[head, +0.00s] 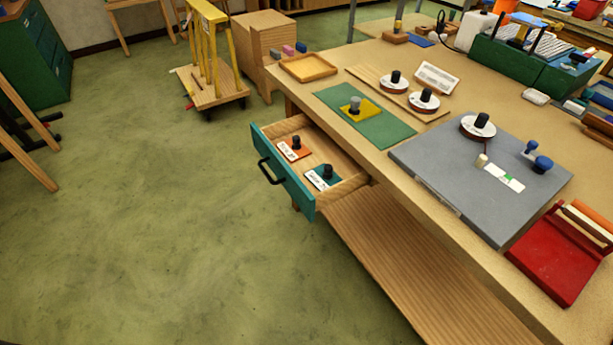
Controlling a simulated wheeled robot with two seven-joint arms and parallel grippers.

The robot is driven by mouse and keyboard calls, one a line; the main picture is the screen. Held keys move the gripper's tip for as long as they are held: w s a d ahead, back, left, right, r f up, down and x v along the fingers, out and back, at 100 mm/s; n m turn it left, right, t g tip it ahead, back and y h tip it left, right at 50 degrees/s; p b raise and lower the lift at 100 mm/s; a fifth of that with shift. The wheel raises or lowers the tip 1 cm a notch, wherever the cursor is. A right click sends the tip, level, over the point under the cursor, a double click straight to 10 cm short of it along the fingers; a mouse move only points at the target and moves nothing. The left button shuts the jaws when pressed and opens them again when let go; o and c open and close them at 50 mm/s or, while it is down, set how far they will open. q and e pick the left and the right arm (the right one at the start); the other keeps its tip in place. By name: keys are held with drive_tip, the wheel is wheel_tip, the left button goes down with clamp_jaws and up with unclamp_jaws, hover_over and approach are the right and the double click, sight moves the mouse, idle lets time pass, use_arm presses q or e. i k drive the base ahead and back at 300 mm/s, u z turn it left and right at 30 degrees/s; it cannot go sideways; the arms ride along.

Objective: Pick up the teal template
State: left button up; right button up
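The teal template (330,181) lies in the open drawer (347,186) at the side of the workbench. It is a small flat teal piece with a black knob on top and a white label at its left side. An orange template (301,152) with a black knob and a white label lies beside it, farther back in the drawer. The drawer has a teal front (283,176) with a black handle. Neither of my grippers shows in the head view.
On the workbench (378,165) are a green mat (385,131) with a yellow template (366,110), a grey board (430,165), several black-knobbed round pieces, an empty wooden tray (308,68) and a red case (550,265). A lower wooden shelf (400,260) lies under the bench. The green floor left of the drawer is clear.

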sight(322, 178)
drive_tip(key=u, duration=2.3)
drive_tip(key=i, duration=1.7)
drive_tip(key=z, duration=2.85)
